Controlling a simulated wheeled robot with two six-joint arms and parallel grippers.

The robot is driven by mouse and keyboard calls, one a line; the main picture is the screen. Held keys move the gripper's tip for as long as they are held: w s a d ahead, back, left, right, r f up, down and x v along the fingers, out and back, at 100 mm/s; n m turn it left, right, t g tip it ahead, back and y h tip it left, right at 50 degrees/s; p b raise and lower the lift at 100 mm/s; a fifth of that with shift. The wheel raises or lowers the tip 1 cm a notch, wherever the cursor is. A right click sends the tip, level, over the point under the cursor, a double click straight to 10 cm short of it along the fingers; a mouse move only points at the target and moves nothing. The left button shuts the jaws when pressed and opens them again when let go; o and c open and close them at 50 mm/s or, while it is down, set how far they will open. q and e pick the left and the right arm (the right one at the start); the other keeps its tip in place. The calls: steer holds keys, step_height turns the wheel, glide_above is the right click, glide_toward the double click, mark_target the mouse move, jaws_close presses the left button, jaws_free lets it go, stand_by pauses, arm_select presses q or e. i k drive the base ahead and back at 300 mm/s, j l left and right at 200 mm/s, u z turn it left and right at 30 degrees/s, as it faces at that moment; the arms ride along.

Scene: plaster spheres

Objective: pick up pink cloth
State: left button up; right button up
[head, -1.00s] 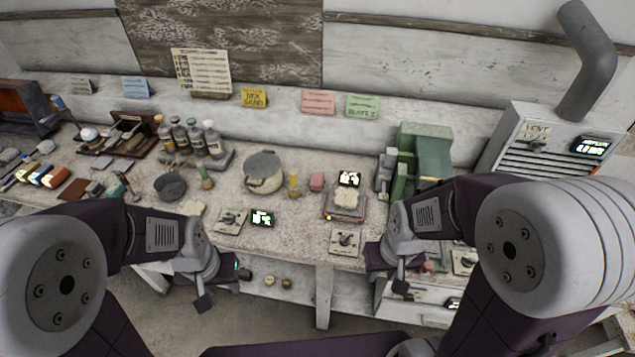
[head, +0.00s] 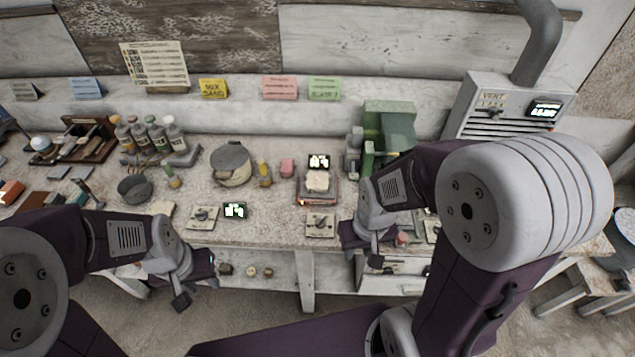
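A small pink item (head: 287,168) lies on the workbench between a yellow bottle and a scale-like device. It may be the pink cloth, but it is too small to be sure. Another pinkish bit (head: 402,238) shows beside my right gripper, partly hidden. My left gripper (head: 196,280) is in front of the bench's front edge, well away from the pink item. My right gripper (head: 372,250) is near the front edge, right of the pink item and nearer to me. Neither gripper's fingers show clearly enough to tell their opening.
A lidded pot (head: 231,163) and a yellow bottle (head: 264,174) stand left of the pink item. A device with a pale lump (head: 317,181) is to its right. A green machine (head: 388,130) stands farther right. Switch boxes (head: 203,217) line the front edge.

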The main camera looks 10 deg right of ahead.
mark_target(287, 167)
steer(key=i+j, duration=0.6)
steer(key=j, duration=0.2)
steer(key=i+j+z, duration=0.1)
steer(key=i+j, duration=0.2)
steer(key=j, duration=0.1)
